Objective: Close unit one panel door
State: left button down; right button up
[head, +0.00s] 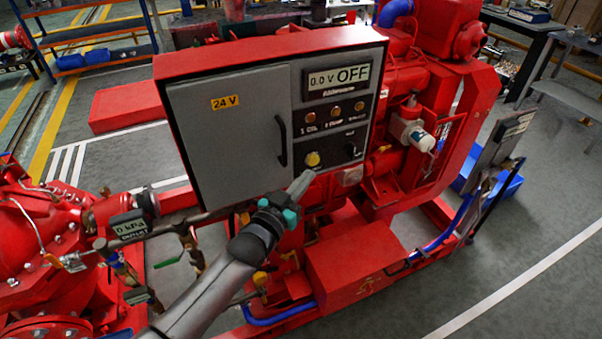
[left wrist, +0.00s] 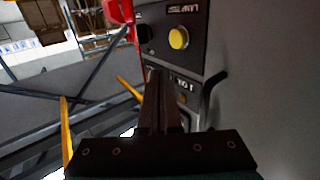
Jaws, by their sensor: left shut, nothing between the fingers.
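The panel door (head: 225,140) is a grey plate with a yellow "24 V" label and a black handle (head: 281,140) at its right edge. It covers the left part of the red-framed control panel (head: 335,100) and looks flush or nearly so; I cannot tell whether a small gap stays. In the left wrist view the grey door (left wrist: 275,75) fills the right side, with its handle (left wrist: 213,85) near.
The panel carries a display reading "0.0 V OFF" (head: 338,80), indicators and a yellow button (head: 313,159). Below are red engine parts and a pipe with a "0 kPa" gauge (head: 129,226). Open grey floor (head: 530,240) lies to the right.

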pick_arm(q)
jog(key=shift+s+d, duration=1.75)
jog(key=shift+s, duration=1.9)
jog(key=s+a+f+n+g+y+b, duration=0.1)
jog(key=s+a+f+g+y+b, duration=0.2)
jog(key=f, duration=1)
jog(key=s+a+f+g+y+b, duration=0.15)
jog(key=s+a+f+b, duration=0.35)
jog(key=f, duration=0.7)
jog(key=s+a+f+n+g+y+b, duration=0.1)
jog(key=s+a+f+g, duration=0.3)
jog(key=f, duration=0.9)
jog(key=s+a+f+g+y+b, duration=0.1)
jog(key=s+a+f+g+b, duration=0.1)
jog(key=s+f, duration=0.5)
jog(key=s+a+f+g+y+b, duration=0.1)
jog(key=s+a+f, duration=0.3)
jog(key=s, duration=0.9)
jog(key=s+a+f+n+g+y+b, duration=0.1)
jog(key=s+a+f+g+b, duration=0.2)
jog(key=s+f, duration=0.6)
jog(key=shift+s+a+f+b, duration=0.15)
jog(key=shift+s+f+b, duration=0.25)
jog(key=shift+s+b, duration=0.2)
pick_arm(e)
notch_tip(320, 180, down, 16)
jog(key=shift+w+a, duration=0.2)
jog(key=shift+w, duration=0.25)
